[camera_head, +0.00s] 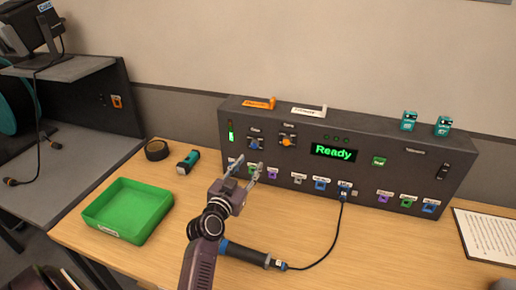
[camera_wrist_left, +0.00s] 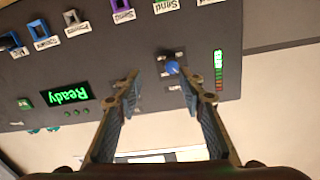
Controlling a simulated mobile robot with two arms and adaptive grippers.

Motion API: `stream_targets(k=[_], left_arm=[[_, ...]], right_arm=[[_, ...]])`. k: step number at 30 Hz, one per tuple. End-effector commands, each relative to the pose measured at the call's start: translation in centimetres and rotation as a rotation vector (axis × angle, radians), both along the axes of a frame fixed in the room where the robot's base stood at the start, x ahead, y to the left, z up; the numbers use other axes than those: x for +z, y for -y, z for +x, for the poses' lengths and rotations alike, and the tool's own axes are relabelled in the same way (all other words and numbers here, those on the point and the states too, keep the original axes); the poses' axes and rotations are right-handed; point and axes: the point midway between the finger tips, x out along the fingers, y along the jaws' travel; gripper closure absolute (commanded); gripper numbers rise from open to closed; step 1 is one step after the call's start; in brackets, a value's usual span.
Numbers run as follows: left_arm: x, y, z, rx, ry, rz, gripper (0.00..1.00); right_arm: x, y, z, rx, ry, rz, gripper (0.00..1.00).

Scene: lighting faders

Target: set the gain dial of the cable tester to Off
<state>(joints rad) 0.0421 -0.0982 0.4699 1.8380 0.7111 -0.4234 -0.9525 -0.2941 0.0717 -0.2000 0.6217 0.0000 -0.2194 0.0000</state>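The cable tester (camera_head: 340,165) is a long dark box at the back of the table, with a lit green "Ready" display (camera_head: 333,152). A blue dial (camera_head: 255,143) and an orange dial (camera_head: 287,141) sit on the left of its face; their small labels are too blurred to read. My left gripper (camera_head: 249,167) is open and empty in front of the face, just below the blue dial. In the left wrist view, the blue dial (camera_wrist_left: 172,67) shows between the two fingertips (camera_wrist_left: 160,82), apparently untouched. The orange dial is not clear there. My right gripper is out of view.
A row of coloured sockets runs along the tester's lower face; a black cable plugs into a blue one (camera_head: 345,186). A green tray (camera_head: 128,208), black tape roll (camera_head: 157,150) and teal-black item (camera_head: 188,162) lie left. Paper (camera_head: 487,235) lies right. The front right table is clear.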

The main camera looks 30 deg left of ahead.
Motion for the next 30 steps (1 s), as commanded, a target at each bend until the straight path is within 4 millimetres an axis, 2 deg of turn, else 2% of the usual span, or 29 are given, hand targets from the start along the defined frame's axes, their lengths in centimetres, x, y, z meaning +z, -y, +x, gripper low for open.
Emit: stream_targets(k=[3, 6, 8, 13, 16, 21, 25, 30], left_arm=[[0.5, -1.6, 0.5, 0.045, 0.039, -0.001, 0.64], [0.7, -2.0, 1.3, 0.049, 0.041, 0.002, 0.64], [0.8, -2.1, 2.1, 0.049, 0.041, 0.002, 0.64], [0.7, -2.7, 4.8, 0.047, 0.040, 0.001, 0.64], [0.6, -3.0, 6.1, 0.046, 0.039, 0.002, 0.64], [0.5, -3.3, 7.4, 0.046, 0.038, 0.003, 0.64], [0.5, -3.4, 7.8, 0.046, 0.037, 0.003, 0.64], [0.5, -3.4, 7.8, 0.046, 0.037, 0.003, 0.64]], right_arm=[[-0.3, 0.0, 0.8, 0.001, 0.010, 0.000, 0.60], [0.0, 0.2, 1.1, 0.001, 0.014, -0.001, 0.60], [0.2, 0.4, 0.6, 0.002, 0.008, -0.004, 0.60], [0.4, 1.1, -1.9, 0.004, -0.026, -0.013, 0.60], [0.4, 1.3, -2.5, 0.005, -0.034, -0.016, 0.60], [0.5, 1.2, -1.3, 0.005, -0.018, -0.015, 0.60], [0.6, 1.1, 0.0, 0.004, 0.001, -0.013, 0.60], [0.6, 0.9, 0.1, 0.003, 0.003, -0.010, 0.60]])
